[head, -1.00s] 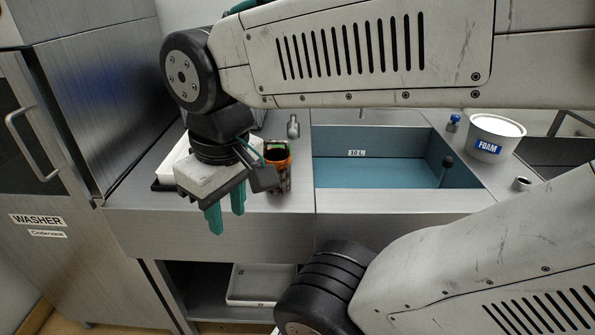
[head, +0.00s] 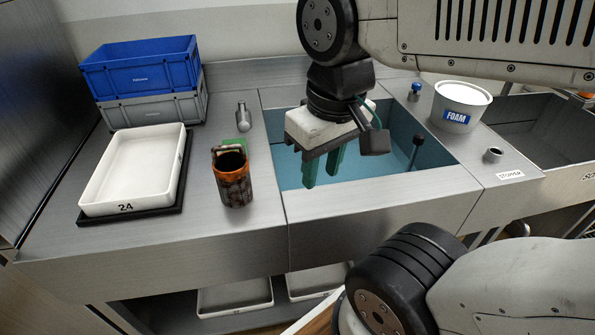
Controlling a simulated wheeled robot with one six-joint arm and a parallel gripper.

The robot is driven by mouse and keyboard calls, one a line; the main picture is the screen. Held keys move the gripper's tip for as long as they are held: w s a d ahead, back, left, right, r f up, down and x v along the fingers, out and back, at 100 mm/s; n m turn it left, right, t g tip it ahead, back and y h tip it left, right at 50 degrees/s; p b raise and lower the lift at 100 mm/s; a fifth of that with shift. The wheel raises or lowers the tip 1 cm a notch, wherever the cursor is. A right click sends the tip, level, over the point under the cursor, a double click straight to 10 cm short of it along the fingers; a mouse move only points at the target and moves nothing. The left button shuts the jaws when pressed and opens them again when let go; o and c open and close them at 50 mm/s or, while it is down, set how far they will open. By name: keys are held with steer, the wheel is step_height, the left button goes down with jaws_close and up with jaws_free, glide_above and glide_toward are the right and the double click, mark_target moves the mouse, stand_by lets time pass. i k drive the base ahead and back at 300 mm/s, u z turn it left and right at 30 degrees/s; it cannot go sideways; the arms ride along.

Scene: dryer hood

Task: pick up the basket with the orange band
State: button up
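The basket with the orange band (head: 232,179) is a small dark cylinder with an orange rim band. It stands upright on the steel counter, left of the sink, in the head view. Something grey and green shows at its back edge. My gripper (head: 324,169) hangs over the sink, to the right of the basket and apart from it. Its two green fingers point down with a gap between them and nothing in the gap.
A white tray (head: 133,170) marked 24 lies on a black mat left of the basket. Blue and grey crates (head: 142,66) stand behind it. A FOAM tub (head: 461,97) stands right of the sink (head: 400,177).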

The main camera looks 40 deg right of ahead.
mark_target(231, 169)
steer(key=z, duration=1.7)
steer(key=k, duration=0.75)
steer(key=u, duration=0.9)
steer(key=i, duration=0.5)
